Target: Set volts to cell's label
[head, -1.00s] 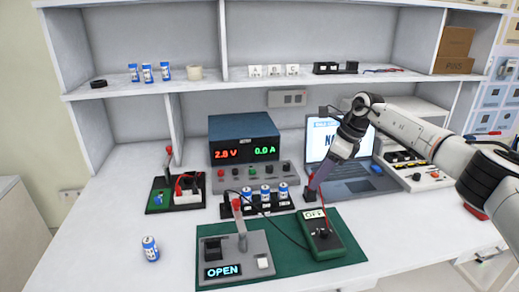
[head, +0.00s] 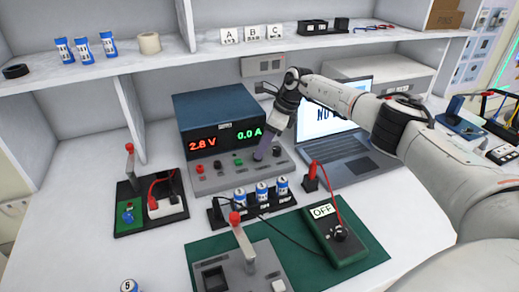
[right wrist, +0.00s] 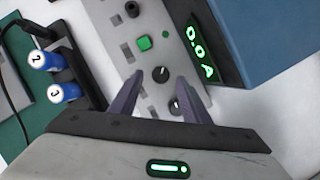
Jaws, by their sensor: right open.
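The blue power supply (head: 225,108) reads 2.8 V in red and 0.0 A in green. Its grey front panel (head: 215,181) carries sockets, a green button and dark knobs. My right gripper (head: 264,150) is open at the right part of this panel. In the right wrist view one knob (right wrist: 163,75) shows between the fingertips and a second knob (right wrist: 175,106) shows nearer the palm; I cannot tell whether a finger touches either. Several blue-and-white cells stand in a black holder (head: 228,218), and a loose cell (head: 128,286) is cut by the bottom edge. My left gripper is not in view.
A green multimeter (head: 336,240) marked OFF lies on the green mat (head: 375,255). A grey lever switch box (head: 250,265) is in front of the holder. A laptop (head: 345,165) stands to the right, a small motor board (head: 150,205) to the left.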

